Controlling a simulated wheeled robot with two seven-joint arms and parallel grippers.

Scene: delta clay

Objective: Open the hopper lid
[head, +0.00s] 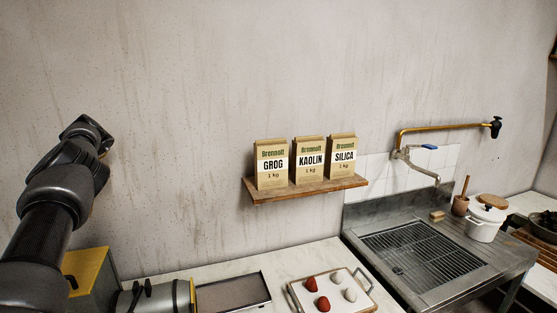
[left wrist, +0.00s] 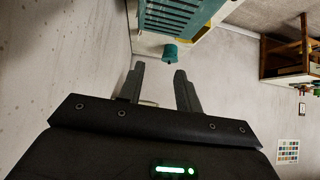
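A yellow panel (head: 86,268) tops a box-like machine at the lower left of the head view, partly covered by my left arm. A grey cylinder (head: 160,298) with dark prongs on it lies beside the box, cut off by the bottom edge. I cannot tell for sure which part is the hopper lid. My left arm rises above the machine. My left gripper (left wrist: 160,84) is open in the left wrist view, with nothing between its fingers. A teal knob (left wrist: 170,52) and a teal slatted panel (left wrist: 182,15) show beyond the fingertips. My right gripper is not in view.
A wooden shelf (head: 305,189) on the wall holds bags of grog, kaolin and silica. A dark tray (head: 233,292) and a white tray (head: 341,307) with red and grey lumps lie on the counter. A metal sink (head: 420,256) is at the right.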

